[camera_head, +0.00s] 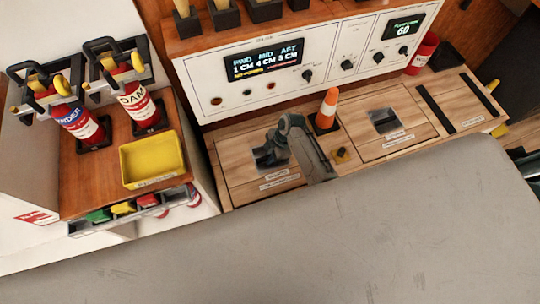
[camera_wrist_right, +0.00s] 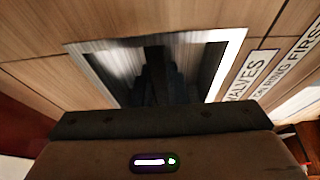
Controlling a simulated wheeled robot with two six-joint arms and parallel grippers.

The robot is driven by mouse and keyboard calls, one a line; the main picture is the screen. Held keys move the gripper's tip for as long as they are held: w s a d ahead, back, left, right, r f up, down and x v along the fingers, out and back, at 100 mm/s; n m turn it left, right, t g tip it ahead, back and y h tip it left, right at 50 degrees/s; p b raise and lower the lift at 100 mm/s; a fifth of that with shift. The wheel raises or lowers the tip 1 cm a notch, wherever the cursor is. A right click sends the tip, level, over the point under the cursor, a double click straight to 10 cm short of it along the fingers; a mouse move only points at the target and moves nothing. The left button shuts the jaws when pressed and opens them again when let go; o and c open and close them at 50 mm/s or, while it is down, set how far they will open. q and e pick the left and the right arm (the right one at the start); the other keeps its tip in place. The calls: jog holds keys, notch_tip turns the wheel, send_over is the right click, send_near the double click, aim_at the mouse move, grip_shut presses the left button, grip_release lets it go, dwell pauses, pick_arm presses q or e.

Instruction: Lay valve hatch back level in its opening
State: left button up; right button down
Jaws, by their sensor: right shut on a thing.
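The valve hatch (camera_head: 236,172) is a light wood panel at the left of the wooden counter top. It has a recessed metal pull and a white label. In the right wrist view the label reads VALVES (camera_wrist_right: 250,75), beside the metal frame of the pull (camera_wrist_right: 228,62). My right gripper (camera_head: 272,156) is over this pull and shut on it, with the fingers reaching down into the recess. The gripper and arm hide part of the pull and the hatch's right side. I cannot tell whether the hatch sits level or slightly raised. My left gripper is not in view.
An orange cone (camera_head: 327,109) stands just right of my right arm, near a small yellow-and-black fitting (camera_head: 341,154). A second hatch (camera_head: 372,150) lies further right. The control panel (camera_head: 215,78) rises behind. A yellow tray (camera_head: 150,160) and two extinguishers stand left.

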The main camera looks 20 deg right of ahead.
jog(key=shift+w+f, duration=0.1)
jog(key=shift+f, duration=0.25)
jog(key=c, duration=1.4)
grip_release()
jog(key=shift+o, duration=0.2)
jog(key=shift+f, duration=0.1)
jog(key=v, duration=1.1)
jog(key=shift+p, duration=0.4)
